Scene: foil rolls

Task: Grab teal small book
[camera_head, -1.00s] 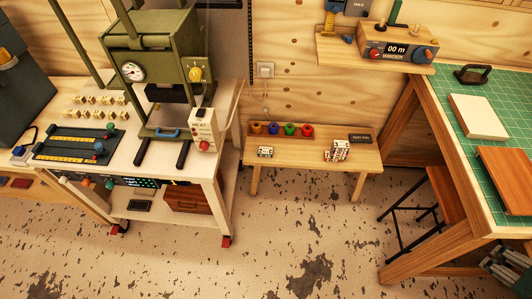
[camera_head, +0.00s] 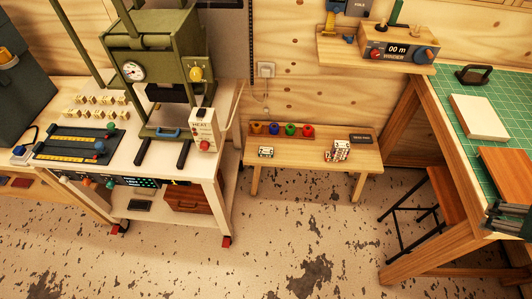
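I cannot make out a book that is clearly teal. A small dark flat item (camera_head: 139,206) lies on the lower shelf of the white cart at the left; its colour is too dark to name. A small reddish flat item (camera_head: 21,183) lies on the low wooden surface at the far left edge, partly cut off by the frame.
The white cart (camera_head: 222,172) carries a green press (camera_head: 150,50). A low wooden bench (camera_head: 290,158) holds coloured cups and small blocks. A green-mat table (camera_head: 455,90) with a stool (camera_head: 445,192) stands at right. The floor (camera_head: 270,250) in front is clear.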

